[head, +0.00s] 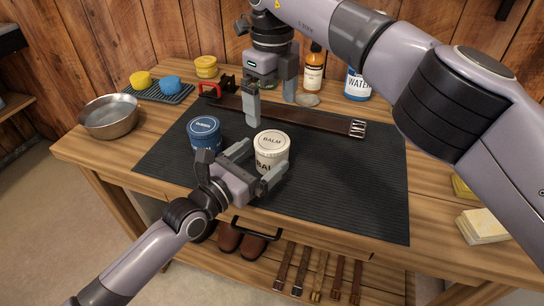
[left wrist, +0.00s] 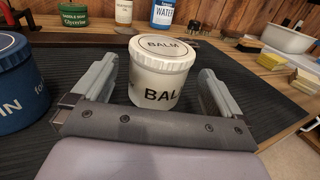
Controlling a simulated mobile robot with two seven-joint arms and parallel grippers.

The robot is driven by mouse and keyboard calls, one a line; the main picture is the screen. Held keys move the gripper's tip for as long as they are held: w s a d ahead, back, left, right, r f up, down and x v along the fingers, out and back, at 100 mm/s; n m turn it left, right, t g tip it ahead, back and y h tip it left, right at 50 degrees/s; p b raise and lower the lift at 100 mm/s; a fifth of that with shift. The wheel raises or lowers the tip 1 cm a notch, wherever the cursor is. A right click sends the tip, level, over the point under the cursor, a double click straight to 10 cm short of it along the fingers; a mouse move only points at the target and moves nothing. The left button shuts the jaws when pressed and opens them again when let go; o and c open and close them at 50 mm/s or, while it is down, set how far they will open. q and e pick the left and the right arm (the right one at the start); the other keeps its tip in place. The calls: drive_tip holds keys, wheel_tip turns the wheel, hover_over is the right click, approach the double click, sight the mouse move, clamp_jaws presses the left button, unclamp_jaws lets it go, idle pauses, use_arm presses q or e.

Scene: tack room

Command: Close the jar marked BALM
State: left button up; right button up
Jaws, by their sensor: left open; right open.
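The jar marked BALM (head: 268,162) is a white tub standing upright on the dark mat (head: 345,195). Its white lid (head: 272,140), also marked BALM, sits on top; it looks slightly tilted in the left wrist view (left wrist: 163,46), and I cannot tell how tightly it sits. My left gripper (head: 256,164) is open and low at the jar's near side, its fingers to either side of the jar in the left wrist view (left wrist: 158,82), with gaps visible. My right gripper (head: 271,113) is open and empty, pointing down near the belt behind the jar.
A blue jar (head: 204,133) stands close left of my left gripper. A brown belt (head: 310,120) lies across the mat's back. A metal bowl (head: 111,118) is at left. The mat's right side is clear.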

use_arm(q)
drive_tip(key=shift+x, duration=1.2)
clamp_jaws()
use_arm(e)
drive_tip(key=n, duration=1.8)
drive_tip(key=shift+r, duration=0.1)
